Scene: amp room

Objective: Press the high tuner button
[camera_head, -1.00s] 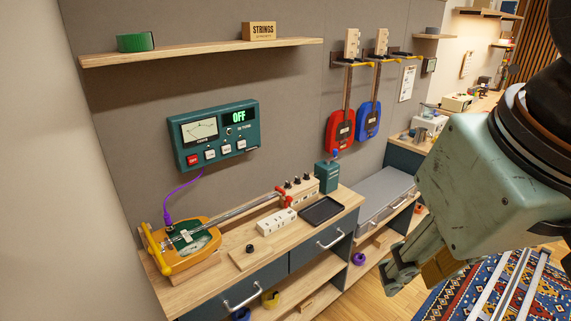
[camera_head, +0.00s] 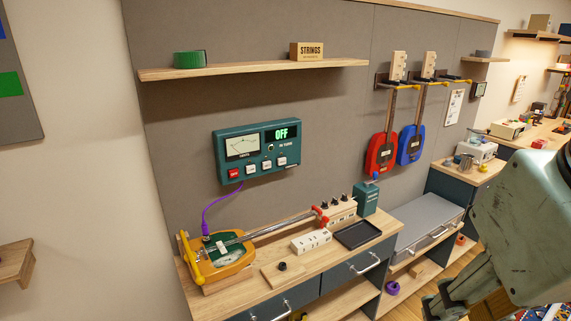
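The teal tuner box (camera_head: 257,152) is mounted on the grey wall panel, with a needle meter on its left and a display reading OFF. My gripper (camera_head: 436,304) is at the bottom right, far from the tuner and touching nothing visible. Its fingers are partly cut off by the frame edge, so its opening is unclear.
Below the tuner, a wooden bench (camera_head: 262,301) holds a yellow-and-green instrument (camera_head: 222,258), a white block (camera_head: 311,241) and a black tray (camera_head: 358,234). A shelf (camera_head: 250,70) runs above the tuner. Red (camera_head: 381,153) and blue (camera_head: 410,145) guitars hang to its right. The space before the tuner looks clear.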

